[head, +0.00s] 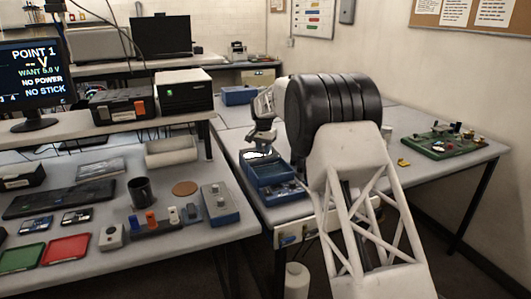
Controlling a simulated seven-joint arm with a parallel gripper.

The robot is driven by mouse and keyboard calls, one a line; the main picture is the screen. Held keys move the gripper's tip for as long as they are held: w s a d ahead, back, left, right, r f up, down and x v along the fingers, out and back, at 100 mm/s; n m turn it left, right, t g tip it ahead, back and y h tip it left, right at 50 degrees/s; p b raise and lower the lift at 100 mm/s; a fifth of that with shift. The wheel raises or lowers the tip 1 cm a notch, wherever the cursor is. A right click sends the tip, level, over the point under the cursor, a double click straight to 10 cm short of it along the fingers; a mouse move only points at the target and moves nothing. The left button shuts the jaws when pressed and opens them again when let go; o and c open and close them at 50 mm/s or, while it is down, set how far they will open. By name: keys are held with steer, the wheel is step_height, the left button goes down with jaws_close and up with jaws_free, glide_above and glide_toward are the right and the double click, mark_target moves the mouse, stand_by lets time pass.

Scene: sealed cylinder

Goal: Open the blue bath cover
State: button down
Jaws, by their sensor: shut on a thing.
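A blue box, which I take to be the bath (275,177), stands on the right-hand table just left of my big black arm joint. Its front part looks open and dark inside. The blue cover (247,158) seems to be at the back of the box, partly hidden by my gripper; its exact angle is too small to tell. My gripper (260,149) points down at the rear of the box and is shut on what looks like the cover's edge or handle. The fingertips are small and hard to make out.
A blue closed box (239,95) stands farther back. A green circuit board (438,144) lies at the right. On the left table are a black cup (140,191), a grey-blue switch box (220,205), and red (68,250) and green (20,259) trays. My arm hides part of the right table.

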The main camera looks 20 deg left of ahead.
steer(key=shift+w+a, duration=0.15)
steer(key=c, duration=0.8)
jaws_free()
steer(key=shift+c, duration=0.2)
steer(key=shift+r, duration=0.1)
steer(key=shift+r, duration=3.8)
